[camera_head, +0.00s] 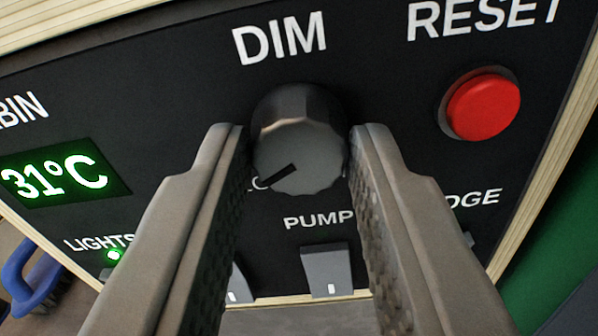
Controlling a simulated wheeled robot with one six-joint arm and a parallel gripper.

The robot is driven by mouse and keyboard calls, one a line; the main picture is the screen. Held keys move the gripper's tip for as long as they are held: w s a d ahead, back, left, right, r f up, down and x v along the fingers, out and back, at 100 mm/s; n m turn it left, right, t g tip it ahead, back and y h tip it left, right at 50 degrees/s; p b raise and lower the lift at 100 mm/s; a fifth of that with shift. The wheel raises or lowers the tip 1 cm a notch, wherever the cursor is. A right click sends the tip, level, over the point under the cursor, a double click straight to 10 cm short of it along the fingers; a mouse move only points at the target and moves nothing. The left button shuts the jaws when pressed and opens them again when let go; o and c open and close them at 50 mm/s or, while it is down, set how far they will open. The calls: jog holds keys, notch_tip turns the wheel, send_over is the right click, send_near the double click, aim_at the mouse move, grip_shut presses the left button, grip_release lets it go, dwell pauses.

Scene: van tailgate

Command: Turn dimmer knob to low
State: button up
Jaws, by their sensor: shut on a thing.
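The dimmer knob (303,150) is a dark grey round knob with a ribbed edge, on a black panel under the white word DIM. A black pointer line on its face runs toward the lower left, near a partly covered label of which a letter or two shows. My gripper (298,158) is around the knob, one finger at its left side and one at its right. The jaws are shut on it. The fingers hide parts of the panel to the lower left and lower right.
A red RESET button (484,104) is to the right of the knob. A green display (62,178) reading 31°C is at the left. A PUMP rocker switch (327,271) sits below the knob, close to the right finger. A lit LIGHTS indicator (114,255) is at lower left. Pale wood (545,155) frames the panel.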

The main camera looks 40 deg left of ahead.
jog(key=o, duration=1)
jog(key=shift+c, duration=0.2)
jog(key=shift+d, duration=0.1)
jog(key=v, duration=1.7)
jog(key=shift+s+d, duration=0.15)
jog(key=shift+s, duration=0.05)
jog(key=shift+r, duration=0.1)
